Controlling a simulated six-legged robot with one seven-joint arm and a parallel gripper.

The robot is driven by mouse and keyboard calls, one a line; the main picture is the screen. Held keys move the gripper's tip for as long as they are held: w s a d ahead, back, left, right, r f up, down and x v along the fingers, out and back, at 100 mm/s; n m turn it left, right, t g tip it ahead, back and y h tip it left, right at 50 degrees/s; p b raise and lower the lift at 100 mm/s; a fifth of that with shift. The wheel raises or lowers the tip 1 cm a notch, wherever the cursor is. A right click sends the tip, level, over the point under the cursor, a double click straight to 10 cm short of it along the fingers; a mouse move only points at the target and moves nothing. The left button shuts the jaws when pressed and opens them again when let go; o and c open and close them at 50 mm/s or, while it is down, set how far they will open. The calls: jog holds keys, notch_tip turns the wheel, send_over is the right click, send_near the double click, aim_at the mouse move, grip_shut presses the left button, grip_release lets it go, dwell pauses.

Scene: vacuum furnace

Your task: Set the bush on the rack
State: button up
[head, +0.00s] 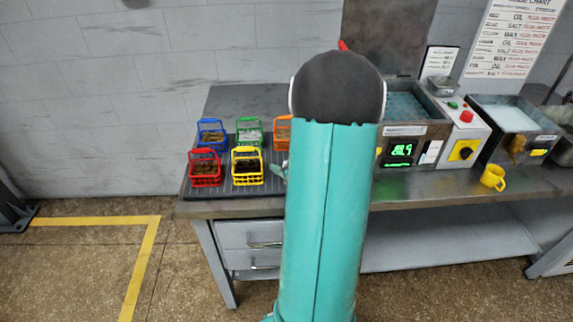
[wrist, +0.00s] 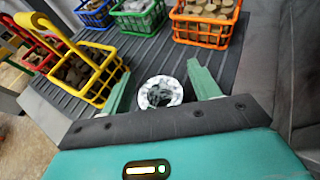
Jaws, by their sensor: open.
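The bush (wrist: 160,93), a pale mottled ring with a dark hole, shows in the wrist view between the fingers of my gripper (wrist: 158,68). The fingers are open, one on each side of it, with visible gaps. The bush appears to stand on the dark ribbed rack (wrist: 88,108), hole facing up; I cannot tell whether it rests fully on it. In the head view the rack (head: 220,190) lies on the left of the bench. My arm hides the bush and most of my gripper there.
Wire baskets stand on the rack: red (head: 205,172), yellow (head: 247,170), blue (head: 211,134), green (head: 249,134) and orange (head: 283,134). In the wrist view the yellow basket (wrist: 92,76) is close to the left finger. Machines and a yellow mug (head: 493,178) are to the right.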

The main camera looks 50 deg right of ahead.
jog(key=v, duration=1.1)
jog(key=shift+s+a+r, duration=0.1)
jog(key=shift+s+r, duration=0.05)
jog(key=shift+s, duration=0.25)
jog(key=w+a+r+n+g+y, duration=0.2)
jog(key=w+a+n+y, duration=0.1)
jog(key=a+n, duration=0.5)
jog(key=w+a+r+n+g+y, duration=0.1)
jog(key=w+a+r+n+y, duration=0.3)
jog(key=a, duration=0.6)
jog(key=w+a+r+n+g+y, duration=0.1)
jog(key=a+n+g+y, duration=0.15)
jog(key=a+n, duration=0.6)
jog(key=s+a+r+n+g+h, duration=0.1)
jog(key=s+a+r+n+h, duration=0.1)
jog(key=a+n, duration=0.3)
jog(key=s+a+r+n+g+h, duration=0.1)
jog(key=s+a+r+n+h, duration=0.2)
jog(key=n, duration=1)
notch_tip(320, 180, up, 2)
jog(key=s+a, duration=0.1)
jog(key=a, duration=0.2)
jog(key=shift+n, duration=0.35)
jog(key=shift+s+h, duration=0.2)
jog(key=shift+h, duration=0.05)
